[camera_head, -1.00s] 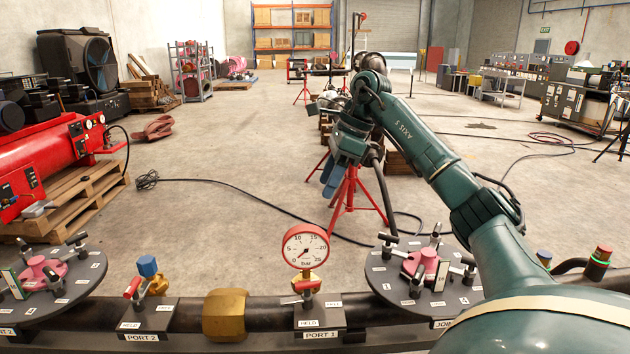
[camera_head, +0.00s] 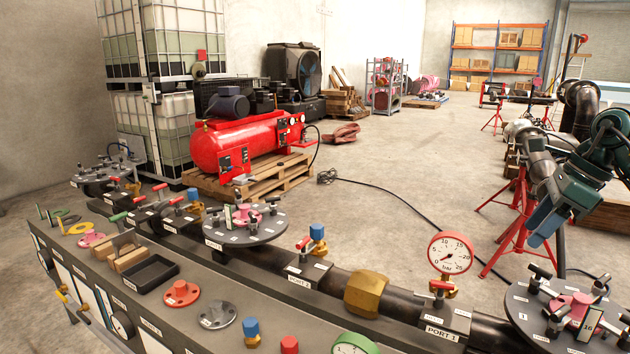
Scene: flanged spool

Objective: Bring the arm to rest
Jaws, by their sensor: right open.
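My right arm shows at the right edge as a dark green wrist. Its right gripper (camera_head: 546,222), with blue fingers, hangs in the air and looks empty. It is open. In the picture it is above the round flange plate (camera_head: 520,312) and overlaps the red stand. Most of the arm behind the wrist is outside the frame. My left gripper is not in view.
A dark pipe with a pressure gauge (camera_head: 450,252) and a brass fitting (camera_head: 366,293) runs across the front. A grey bench (camera_head: 235,297) holds flanges and a black tray (camera_head: 155,274). A red stand (camera_head: 516,225) is near the gripper. Open floor lies mid-room.

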